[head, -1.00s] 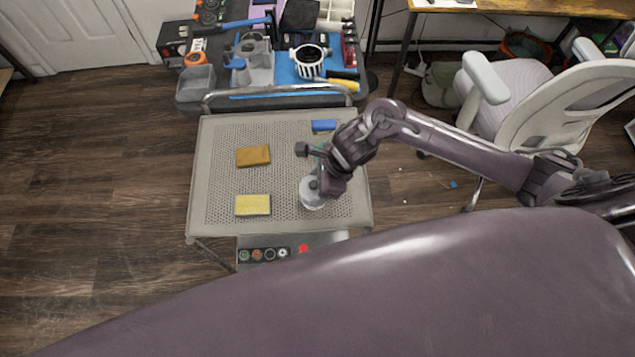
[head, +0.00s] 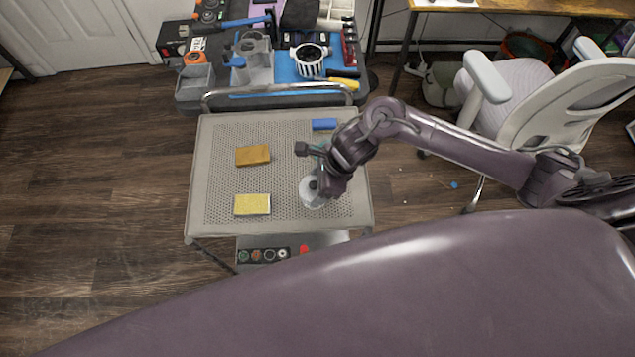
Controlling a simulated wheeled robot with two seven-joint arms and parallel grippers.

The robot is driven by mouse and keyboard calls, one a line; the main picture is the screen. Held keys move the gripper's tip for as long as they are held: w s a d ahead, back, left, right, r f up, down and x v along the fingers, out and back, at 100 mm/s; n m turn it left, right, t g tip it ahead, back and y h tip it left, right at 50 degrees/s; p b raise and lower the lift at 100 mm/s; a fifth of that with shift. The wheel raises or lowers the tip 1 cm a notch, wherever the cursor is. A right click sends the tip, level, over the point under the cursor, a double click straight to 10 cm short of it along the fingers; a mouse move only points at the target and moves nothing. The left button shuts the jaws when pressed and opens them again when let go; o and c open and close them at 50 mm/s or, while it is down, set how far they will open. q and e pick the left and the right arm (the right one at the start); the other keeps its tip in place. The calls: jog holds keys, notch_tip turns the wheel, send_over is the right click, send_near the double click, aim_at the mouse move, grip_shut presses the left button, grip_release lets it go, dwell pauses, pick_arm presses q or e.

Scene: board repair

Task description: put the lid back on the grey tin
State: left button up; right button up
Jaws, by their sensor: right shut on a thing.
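A round light-grey piece with a dark knob (head: 312,196) sits under my right gripper (head: 314,183) on the right part of the perforated table. It looks like the grey tin or its lid; I cannot tell whether the lid and tin are together or apart. My right gripper is shut on the dark knob from above, and its wrist hides part of the round piece. My left gripper is not in view.
The perforated table (head: 215,140) also bears a brown block (head: 253,155), a yellow sponge-like block (head: 252,204) and a blue block (head: 324,124). A tool cart (head: 195,103) stands behind, an office chair (head: 560,110) at right.

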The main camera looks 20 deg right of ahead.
jog(key=shift+b, duration=0.35)
dwell(0.4)
dwell(0.3)
jog(key=o, duration=1.3)
jog(key=shift+c, duration=0.2)
jog(key=shift+r+p, duration=2.1)
jog(key=shift+r, duration=1.4)
jog(key=shift+c, duration=0.3)
grip_shut()
